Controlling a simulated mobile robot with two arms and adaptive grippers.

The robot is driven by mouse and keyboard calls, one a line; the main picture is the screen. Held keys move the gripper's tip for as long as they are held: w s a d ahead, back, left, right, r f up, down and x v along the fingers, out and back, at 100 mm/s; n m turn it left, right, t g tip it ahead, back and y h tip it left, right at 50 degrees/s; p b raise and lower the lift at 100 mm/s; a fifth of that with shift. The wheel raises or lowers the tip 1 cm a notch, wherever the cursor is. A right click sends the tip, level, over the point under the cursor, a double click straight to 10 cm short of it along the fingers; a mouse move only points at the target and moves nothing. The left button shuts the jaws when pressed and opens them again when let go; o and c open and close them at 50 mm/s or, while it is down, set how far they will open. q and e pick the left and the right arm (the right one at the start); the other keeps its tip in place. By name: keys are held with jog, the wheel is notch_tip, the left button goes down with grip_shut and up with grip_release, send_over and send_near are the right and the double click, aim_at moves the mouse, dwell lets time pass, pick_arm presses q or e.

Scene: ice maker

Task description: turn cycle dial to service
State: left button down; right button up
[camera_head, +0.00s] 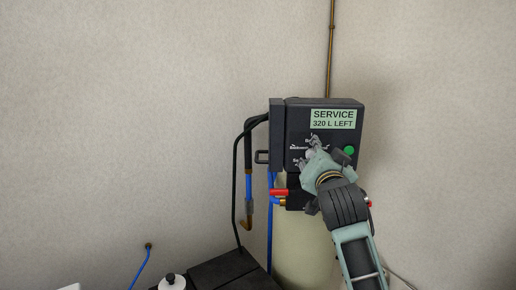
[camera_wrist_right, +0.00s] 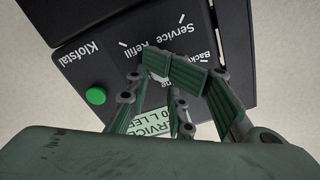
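The black control head (camera_head: 290,118) is fixed on top of a pale cylinder. Its display (camera_head: 333,119) reads "SERVICE 320 L LEFT". My right gripper (camera_head: 308,152) is at the front face, with its fingers around the dial area. The dial is mostly hidden by the fingers; a small light part shows between them in the wrist view, where the right gripper (camera_wrist_right: 180,72) covers it. Printed labels, including "Service" and "Refill", surround that spot. I cannot tell whether the fingers touch the dial or which label it points to. My left gripper is not in view.
A green button (camera_head: 349,150) sits right of the dial area; it also shows in the wrist view (camera_wrist_right: 96,96). A red-handled valve (camera_head: 279,192) is below left, beside black and blue hoses. A dark box (camera_head: 222,272) stands at the lower left. The wall at left is bare.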

jog(key=o, duration=0.4)
jog(key=shift+s+a, duration=0.1)
jog(key=shift+a, duration=0.45)
jog(key=shift+s+d, duration=0.1)
jog(key=s, duration=0.5)
jog(key=shift+s+d+f, duration=0.1)
jog(key=shift+s+d, duration=0.05)
jog(key=shift+s, duration=0.2)
